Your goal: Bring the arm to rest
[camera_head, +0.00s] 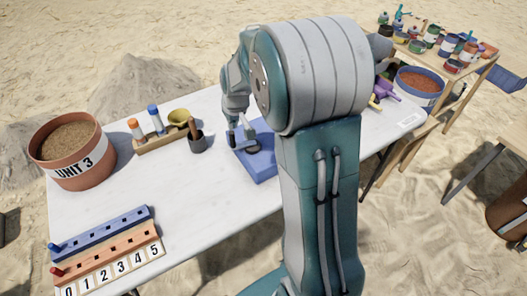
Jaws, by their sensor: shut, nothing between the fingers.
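My gripper (241,139) is shut and empty. It points down over the blue block-like tray (262,165) on the white table (190,205). A small dark round piece (253,148) shows at the tray, right by the fingertips; I cannot tell whether they touch it. My arm rises in front and hides the right part of the tray and some of the table behind it.
A terracotta pot marked UNIT 3 (74,165) stands at the left. A blue-rimmed bucket (418,98) stands at the right. The table's middle front is clear.

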